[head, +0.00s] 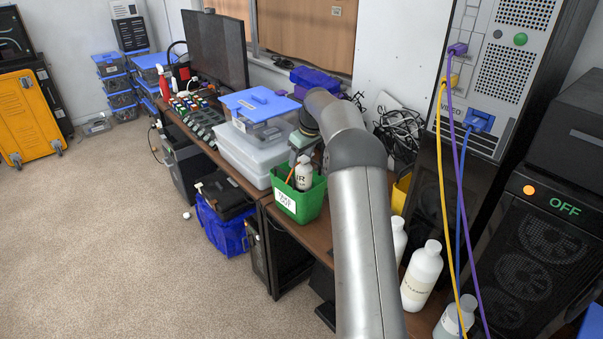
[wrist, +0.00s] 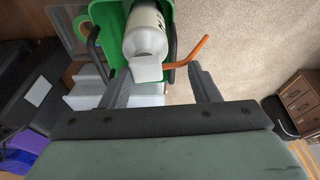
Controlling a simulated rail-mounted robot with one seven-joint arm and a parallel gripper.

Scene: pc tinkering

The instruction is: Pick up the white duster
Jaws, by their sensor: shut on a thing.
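The white duster (head: 303,173) is a white bottle with dark lettering, upright in a green bin (head: 312,200) on the desk. In the wrist view the duster (wrist: 147,35) shows its rounded shoulder and white top, with a thin orange tube (wrist: 190,52) sticking out to the right. My gripper (head: 303,150) is directly above the bin, reaching down at the duster. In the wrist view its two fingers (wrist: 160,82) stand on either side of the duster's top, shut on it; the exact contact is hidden. The duster's lower part is hidden in the bin.
Clear storage boxes with a blue lid (head: 258,103) stand left of the bin, beside a monitor (head: 217,48). White bottles (head: 422,275) stand on the desk at the right, near a dark PC tower (head: 520,250). The carpet at left is mostly free.

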